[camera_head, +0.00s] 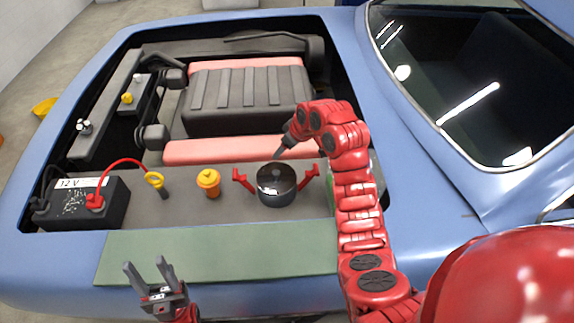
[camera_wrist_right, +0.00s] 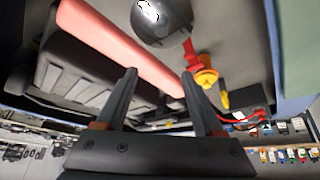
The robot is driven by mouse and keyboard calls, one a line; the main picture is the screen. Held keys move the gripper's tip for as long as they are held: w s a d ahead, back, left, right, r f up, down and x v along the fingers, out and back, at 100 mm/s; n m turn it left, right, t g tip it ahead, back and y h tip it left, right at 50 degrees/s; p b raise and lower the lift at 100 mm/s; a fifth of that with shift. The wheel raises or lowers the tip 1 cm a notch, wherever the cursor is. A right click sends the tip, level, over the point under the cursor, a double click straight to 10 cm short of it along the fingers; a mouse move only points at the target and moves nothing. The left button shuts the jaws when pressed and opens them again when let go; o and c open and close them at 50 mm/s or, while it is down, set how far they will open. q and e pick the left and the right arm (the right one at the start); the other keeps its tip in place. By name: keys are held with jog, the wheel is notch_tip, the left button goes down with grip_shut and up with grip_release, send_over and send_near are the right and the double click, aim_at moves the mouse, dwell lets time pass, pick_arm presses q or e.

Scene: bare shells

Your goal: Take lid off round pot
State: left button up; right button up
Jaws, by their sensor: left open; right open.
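The round pot (camera_head: 277,197) is dark, with red handles at both sides, and stands upright on the grey ledge of the engine bay. Its top is covered by a shiny, glassy round lid (camera_head: 275,175); I cannot make out a knob. The lid's shiny surface also shows at the top of the right wrist view (camera_wrist_right: 158,14). My left gripper (camera_head: 147,262) is open and empty at the front left.
A yellow cap (camera_head: 208,182), a yellow ring-handled dipstick (camera_head: 156,182) and a black 12 V battery (camera_head: 80,205) with a red cable stand left of the pot. A ribbed dark engine cover (camera_head: 235,98) lies behind. The green mat (camera_head: 215,257) in front is clear.

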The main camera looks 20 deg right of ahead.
jog(key=s, duration=0.1)
jog(key=g+b, duration=0.1)
jog(key=b, duration=1)
send_near(276, 172)
jog(key=a+f, duration=0.1)
jog(key=f, duration=0.1)
jog(key=shift+w+a+f+p, duration=0.1)
jog(key=shift+w+a+p, duration=0.1)
jog(key=shift+w+p, duration=0.15)
jog(key=shift+w+a+f, duration=0.1)
jog(key=shift+w+f, duration=0.05)
jog(key=shift+f, duration=0.3)
jog(key=shift+w+f, duration=0.1)
jog(key=p+x, duration=0.3)
jog(key=x, duration=0.1)
jog(key=shift+d+f, duration=0.1)
jog(key=shift+d, duration=0.25)
jog(key=shift+w+f, duration=0.15)
jog(key=shift+f, duration=0.3)
grip_shut()
